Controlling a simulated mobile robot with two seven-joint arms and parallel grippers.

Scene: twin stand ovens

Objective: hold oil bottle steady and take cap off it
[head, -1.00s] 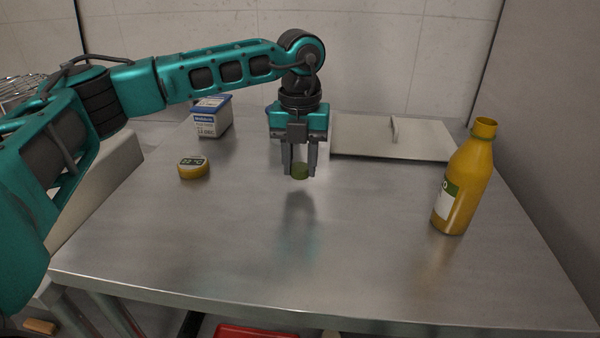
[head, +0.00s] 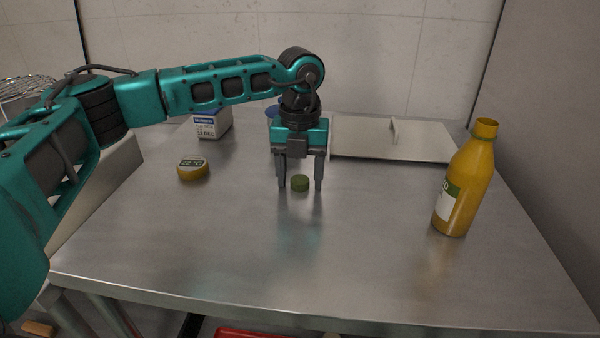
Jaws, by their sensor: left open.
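The oil bottle (head: 465,183) is yellow with a green and white label. It stands upright at the right of the steel table, and its mouth shows no cap. A small green cap (head: 300,183) lies on the table in the middle. My left gripper (head: 300,184) points down over the cap with its fingers spread wide, one on each side and apart from it. My right gripper is not in view.
A yellow round timer-like tin (head: 192,169) and a white and blue box (head: 213,123) are at the left. The front middle is clear.

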